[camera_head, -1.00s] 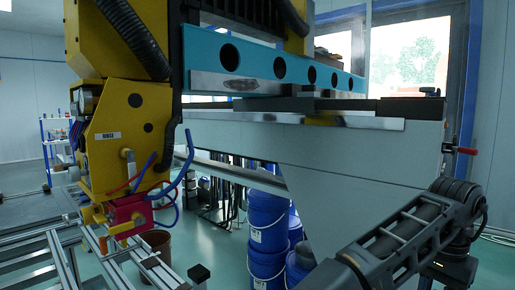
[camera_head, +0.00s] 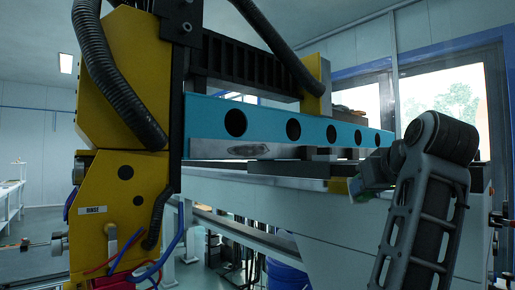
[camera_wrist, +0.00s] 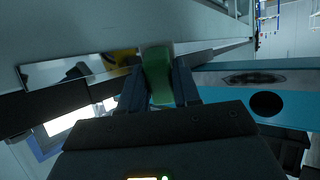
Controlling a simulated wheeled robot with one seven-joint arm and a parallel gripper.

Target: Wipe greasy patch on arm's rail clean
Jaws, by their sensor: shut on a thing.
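The greasy patch (camera_head: 271,153) is a dark smear on the bare metal strip along the lower edge of the teal arm (camera_head: 220,118) with round holes. It also shows in the wrist view (camera_wrist: 254,78), right of my gripper. My gripper (camera_wrist: 158,84) is shut on a green block-like wiper (camera_wrist: 157,70), which sticks out between the dark fingers. In the head view my gripper (camera_head: 378,172) is at the right, near the far end of the teal arm, with the wiper (camera_head: 359,189) pointing left. The wiper appears apart from the patch.
A yellow machine head (camera_head: 105,215) with hoses stands at the left, near the patch. A pale bench-like beam (camera_head: 330,215) with a shiny metal edge lies below the teal arm. A blue bucket (camera_head: 286,274) is on the floor beneath.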

